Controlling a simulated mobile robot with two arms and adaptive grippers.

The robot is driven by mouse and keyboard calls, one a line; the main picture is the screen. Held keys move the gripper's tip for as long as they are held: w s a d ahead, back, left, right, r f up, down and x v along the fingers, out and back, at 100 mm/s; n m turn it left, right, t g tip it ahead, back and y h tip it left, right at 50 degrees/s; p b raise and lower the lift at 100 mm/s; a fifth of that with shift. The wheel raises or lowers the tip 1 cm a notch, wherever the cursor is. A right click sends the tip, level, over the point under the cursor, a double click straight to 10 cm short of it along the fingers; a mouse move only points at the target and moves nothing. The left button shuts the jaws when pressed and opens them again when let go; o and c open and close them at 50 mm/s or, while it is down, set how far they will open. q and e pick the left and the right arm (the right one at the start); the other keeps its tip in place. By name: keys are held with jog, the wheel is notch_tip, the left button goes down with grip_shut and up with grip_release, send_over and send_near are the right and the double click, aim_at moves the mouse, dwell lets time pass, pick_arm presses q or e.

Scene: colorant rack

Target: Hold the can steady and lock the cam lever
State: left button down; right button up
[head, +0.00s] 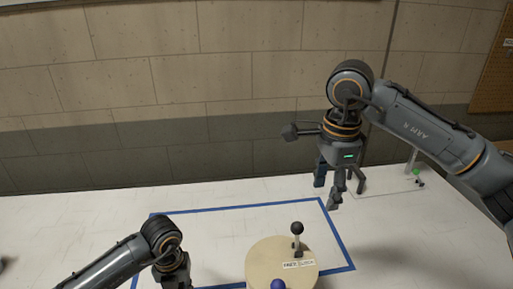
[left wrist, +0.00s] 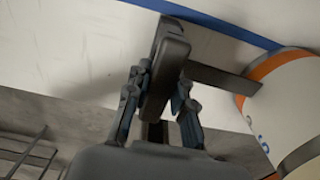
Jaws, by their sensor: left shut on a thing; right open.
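The can shows in the head view as a round beige top (head: 262,256) at the bottom edge, and in the left wrist view as a white side with orange bands (left wrist: 283,105). The cam lever (head: 298,228), with a black knob, stands upright on the top behind a FREE/LOCK label (head: 298,264); I cannot tell which word it points to. In the left wrist view my left gripper (left wrist: 160,88) is shut on a dark handle (left wrist: 222,78) that sticks out from the can. My right gripper (head: 338,190) is open and empty, above and right of the lever, apart from it.
A blue knob (head: 278,284) sits at the near part of the can top. A blue tape outline (head: 240,206) marks the white table (head: 70,215) around the can. A small stand with a green part (head: 415,171) is at the back right. The table's left side is mostly clear.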

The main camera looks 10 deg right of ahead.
jog(key=n+t, duration=0.1)
jog(key=n, duration=0.1)
send_near(298, 224)
jog(key=f, duration=0.3)
jog(key=w+f, duration=0.1)
jog(key=f, duration=0.3)
jog(key=w+f, duration=0.1)
jog(key=f, duration=0.3)
jog(key=shift+f, duration=0.15)
grip_shut()
